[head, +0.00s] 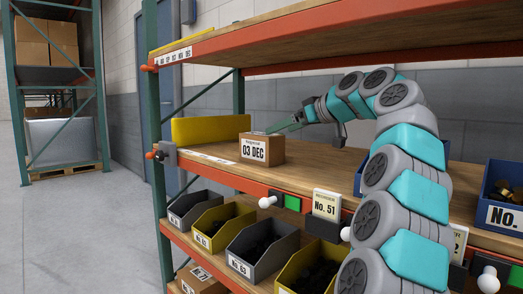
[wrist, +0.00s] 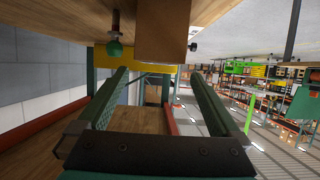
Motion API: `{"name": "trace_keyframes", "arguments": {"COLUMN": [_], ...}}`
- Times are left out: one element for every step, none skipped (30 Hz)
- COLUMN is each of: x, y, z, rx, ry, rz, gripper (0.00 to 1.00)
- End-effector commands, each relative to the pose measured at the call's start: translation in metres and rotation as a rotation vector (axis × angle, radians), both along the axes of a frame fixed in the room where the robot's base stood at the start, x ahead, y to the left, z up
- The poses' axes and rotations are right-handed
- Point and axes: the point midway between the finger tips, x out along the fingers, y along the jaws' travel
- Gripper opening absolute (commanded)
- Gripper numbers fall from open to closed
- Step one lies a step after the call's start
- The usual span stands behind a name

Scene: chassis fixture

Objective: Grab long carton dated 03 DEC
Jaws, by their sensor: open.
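The brown carton (head: 262,148) labelled 03 DEC stands on the middle shelf board, near its front edge, its labelled end facing out. My gripper (head: 285,126) is just above and behind the carton's top in the head view, pointing left, with nothing held. In the wrist view, which looks upside down, my gripper (wrist: 157,74) has its two green fingers wide apart and empty between them. A brown box surface, apparently the carton (wrist: 162,30), is at the top of that view, outside the fingers. The carton's full length is hidden.
A yellow panel (head: 210,130) stands behind the carton to the left. The upper shelf (head: 330,38) hangs close over my arm. Several labelled bins (head: 262,245) fill the shelf below. A No. 51 card (head: 327,204) is at the front edge.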

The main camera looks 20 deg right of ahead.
Motion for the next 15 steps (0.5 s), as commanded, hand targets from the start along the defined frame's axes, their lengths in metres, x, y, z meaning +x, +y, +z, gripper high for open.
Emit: {"name": "trace_keyframes", "arguments": {"x": [0.007,0.011,0.017,0.021,0.026,0.032,0.035,0.039,0.042,0.044,0.046,0.047,0.048,0.05,0.052], "y": [0.003,0.004,0.007,0.009,0.011,0.013,0.014,0.015,0.016,0.016,0.017,0.017,0.018,0.018,0.019], "z": [-0.004,-0.006,-0.009,-0.011,-0.013,-0.015,-0.016,-0.017,-0.019,-0.019,-0.02,-0.021,-0.022,-0.024,-0.026], "rx": [0.0,0.0,-0.001,-0.001,-0.002,-0.002,-0.002,-0.001,0.0,0.0,0.0,0.0,0.0,0.0,0.001], "ry": [0.003,0.003,0.004,0.005,0.005,0.004,0.003,0.002,0.0,0.0,0.0,0.0,0.0,0.001,0.002], "rz": [0.001,0.001,0.002,0.002,0.002,0.002,0.001,0.001,0.0,0.0,0.0,0.0,0.0,0.0,0.001], "gripper": [1.0,1.0,1.0,1.0,1.0,1.0,1.0,1.0,1.0,1.0,1.0,1.0,1.0,1.0,1.0]}}
